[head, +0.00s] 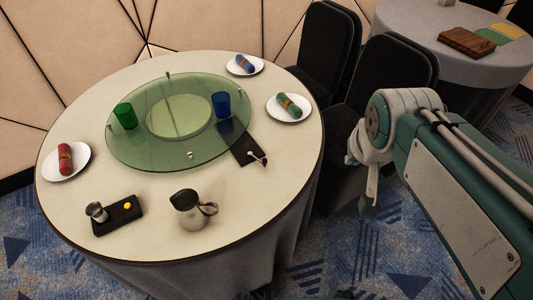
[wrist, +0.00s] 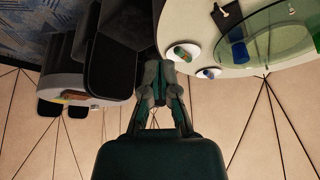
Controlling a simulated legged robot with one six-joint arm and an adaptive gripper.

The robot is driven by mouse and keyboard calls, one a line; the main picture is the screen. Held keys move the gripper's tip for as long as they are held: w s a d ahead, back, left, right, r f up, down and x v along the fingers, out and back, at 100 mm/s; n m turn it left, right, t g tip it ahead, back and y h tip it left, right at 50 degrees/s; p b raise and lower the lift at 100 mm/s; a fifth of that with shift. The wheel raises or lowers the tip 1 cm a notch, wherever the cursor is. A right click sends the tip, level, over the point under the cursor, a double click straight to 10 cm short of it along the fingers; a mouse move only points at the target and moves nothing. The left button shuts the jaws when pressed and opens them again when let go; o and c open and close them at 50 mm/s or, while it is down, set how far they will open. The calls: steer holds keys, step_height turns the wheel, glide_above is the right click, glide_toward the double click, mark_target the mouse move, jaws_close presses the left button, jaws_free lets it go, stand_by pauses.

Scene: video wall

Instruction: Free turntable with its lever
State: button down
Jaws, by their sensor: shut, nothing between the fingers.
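A green glass turntable (head: 150,147) lies on the round table and carries a green cup (head: 125,116) and a blue cup (head: 221,104). A dark plate with a small light-tipped lever (head: 257,158) sits at its right front edge, partly under the glass. The turntable also shows in the wrist view (wrist: 262,42), at the upper right. My gripper (head: 368,208) hangs right of the table, apart from lever and turntable. In the wrist view my gripper (wrist: 160,68) is shut and empty, with chairs and wall beyond it.
Plates with rolled napkins, one red (head: 66,158), one green (head: 290,106), one blue (head: 244,65), stand around the rim. A metal jug (head: 190,212) and a black block with a yellow button (head: 118,216) are at the front. Black chairs (head: 398,75) stand behind my arm.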

steer(key=w+a+f+g, duration=0.1)
steer(key=w+a+f, duration=0.3)
steer(key=w, duration=0.5)
steer(key=w+a+f, duration=0.4)
steer(key=w, duration=0.5)
steer(key=w+a+f, duration=0.4)
steer(key=w+f, duration=0.1)
steer(key=f, duration=0.2)
steer(key=w+a+f+m, duration=0.1)
steer(key=w+a+f, duration=0.3)
steer(key=f, duration=0.3)
steer(key=shift+w+a, duration=0.35)
steer(key=shift+a, duration=0.3)
steer(key=shift+f, duration=0.1)
steer(key=x, duration=1)
steer(key=shift+s+d+f, duration=0.1)
steer(key=shift+s+d, duration=0.05)
steer(key=shift+d, duration=0.05)
steer(key=s, duration=0.3)
steer(key=shift+a, duration=0.25)
steer(key=shift+s+a, duration=0.1)
steer(key=shift+s, duration=0.4)
